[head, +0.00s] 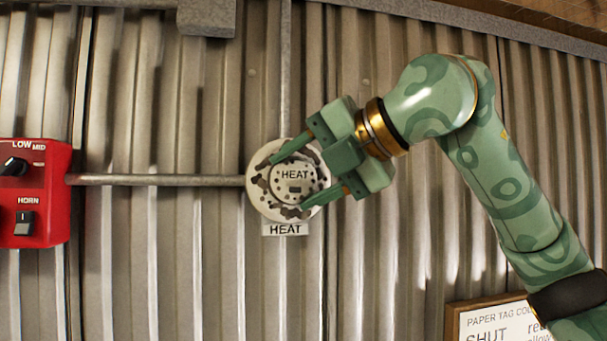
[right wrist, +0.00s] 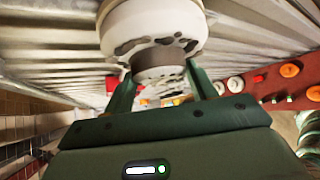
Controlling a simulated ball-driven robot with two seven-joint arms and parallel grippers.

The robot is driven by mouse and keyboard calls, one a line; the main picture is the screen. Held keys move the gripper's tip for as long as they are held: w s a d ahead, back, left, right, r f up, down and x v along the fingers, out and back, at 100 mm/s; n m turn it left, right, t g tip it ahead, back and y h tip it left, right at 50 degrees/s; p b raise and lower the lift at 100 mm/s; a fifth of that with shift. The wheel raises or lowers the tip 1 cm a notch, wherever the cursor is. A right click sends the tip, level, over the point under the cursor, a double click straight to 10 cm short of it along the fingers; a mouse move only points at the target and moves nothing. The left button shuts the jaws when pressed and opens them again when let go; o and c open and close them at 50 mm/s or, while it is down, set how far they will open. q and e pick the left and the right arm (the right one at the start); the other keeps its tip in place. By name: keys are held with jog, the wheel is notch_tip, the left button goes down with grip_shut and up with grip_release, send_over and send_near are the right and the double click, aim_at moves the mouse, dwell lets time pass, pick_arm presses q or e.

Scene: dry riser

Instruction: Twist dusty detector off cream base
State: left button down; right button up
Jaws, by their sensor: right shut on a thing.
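The detector (head: 295,180), marked HEAT, is a round pale unit with dark dusty patches. It sits on the round cream base (head: 256,196), which is fixed to the corrugated wall. My right gripper (head: 288,184) reaches in from the right with one finger above and one below the detector's inner part, shut on it. In the right wrist view the base (right wrist: 150,22) is at the top, and the detector (right wrist: 165,56) protrudes from it between the two fingers. My left gripper is not in view.
A HEAT label (head: 285,229) is just below the base. A horizontal conduit (head: 155,180) runs left to a red box (head: 32,195) with a knob and a HORN switch. A framed sign (head: 490,318) is at lower right. Corrugated wall (head: 180,280) below the conduit is clear.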

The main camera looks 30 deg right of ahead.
jog(key=shift+s, duration=0.1)
jog(key=shift+s+a+b, duration=0.25)
jog(key=shift+s, duration=0.7)
jog(key=shift+s+a+b, duration=0.2)
jog(key=shift+s+a, duration=0.05)
jog(key=shift+s, duration=0.65)
jog(key=shift+s+a+b, duration=0.25)
jog(key=shift+s, duration=0.7)
